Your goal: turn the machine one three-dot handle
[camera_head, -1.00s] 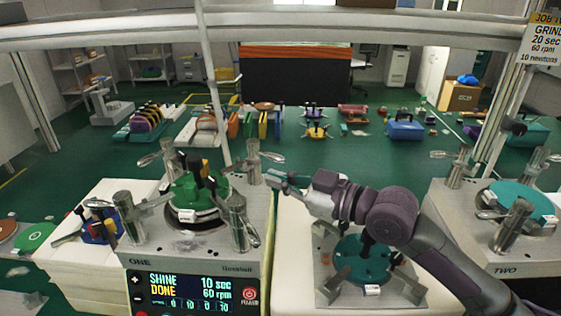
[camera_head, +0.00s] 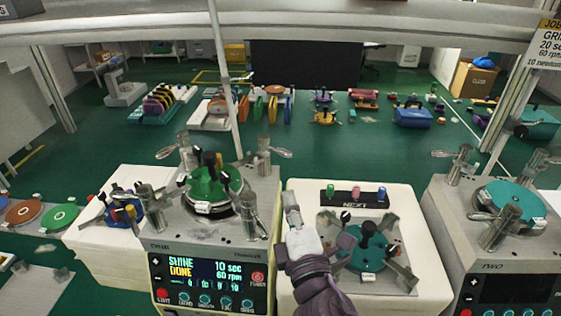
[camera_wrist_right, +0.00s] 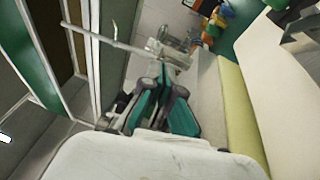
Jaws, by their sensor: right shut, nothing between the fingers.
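Machine one (camera_head: 205,245) is a grey box with a lit screen reading SHINE, DONE, 10 sec, 60 rpm. On its top are a green disc assembly (camera_head: 215,195) and steel posts with lever handles at the corners: back left (camera_head: 186,150), back right (camera_head: 263,157), front left (camera_head: 152,205) and front right (camera_head: 249,215). Dot marks on the handles are too small to read. My right gripper (camera_head: 291,198) is shut and empty, just right of the machine and apart from its handles. It also shows in the right wrist view (camera_wrist_right: 160,104). My left gripper is out of view.
A white stand (camera_head: 400,203) right of the machine holds a teal disc (camera_head: 367,250) with metal arms and a NEXT strip (camera_head: 354,198) with coloured pegs. Machine two (camera_head: 500,245) stands at the far right. A thin upright pole (camera_head: 225,90) rises behind machine one.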

